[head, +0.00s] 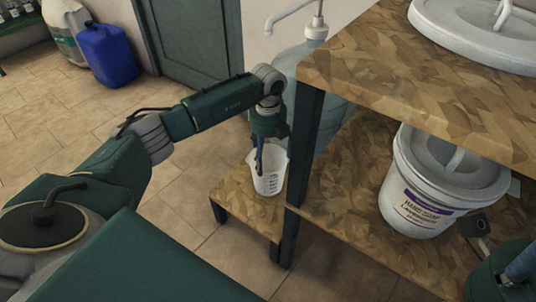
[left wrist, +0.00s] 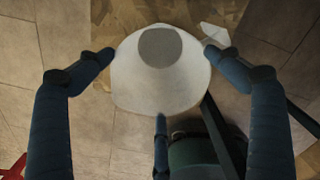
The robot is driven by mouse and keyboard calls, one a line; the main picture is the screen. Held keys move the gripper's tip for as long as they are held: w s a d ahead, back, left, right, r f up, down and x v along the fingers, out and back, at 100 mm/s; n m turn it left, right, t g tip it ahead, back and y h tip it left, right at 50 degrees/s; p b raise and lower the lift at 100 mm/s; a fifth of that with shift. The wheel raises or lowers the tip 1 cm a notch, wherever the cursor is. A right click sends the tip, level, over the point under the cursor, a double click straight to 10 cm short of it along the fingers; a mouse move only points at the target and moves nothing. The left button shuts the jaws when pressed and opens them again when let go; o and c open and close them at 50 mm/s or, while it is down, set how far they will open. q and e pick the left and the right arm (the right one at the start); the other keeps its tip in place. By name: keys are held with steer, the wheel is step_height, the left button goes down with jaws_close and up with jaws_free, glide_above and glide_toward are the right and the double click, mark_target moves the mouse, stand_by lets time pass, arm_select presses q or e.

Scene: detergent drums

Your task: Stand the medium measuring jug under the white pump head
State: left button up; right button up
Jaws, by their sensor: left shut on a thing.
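A white measuring jug (head: 270,181) with dark graduation marks is upright at a low wooden stand, and it shows from above in the left wrist view (left wrist: 135,88). My left gripper (head: 260,152) is shut on its upper part, with fingers around it in the left wrist view (left wrist: 158,62). I cannot tell whether its base touches the stand. A white pump head (head: 318,27) sits on a translucent bluish drum (head: 289,63), its spout reaching left, higher than and behind the jug. A teal and blue part of my right arm shows at the bottom right corner; its grip is unclear.
The low wooden stand (head: 237,196) is bare left of the jug. A dark table post (head: 303,140) stands close right of it. The table (head: 400,85) overhangs a shelf with a labelled white bucket (head: 420,205). A blue canister (head: 108,55) stands at the far left.

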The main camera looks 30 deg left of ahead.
arm_select(q)
steer(key=shift+f, duration=0.35)
stand_by(0.3)
steer(key=o, duration=1.3)
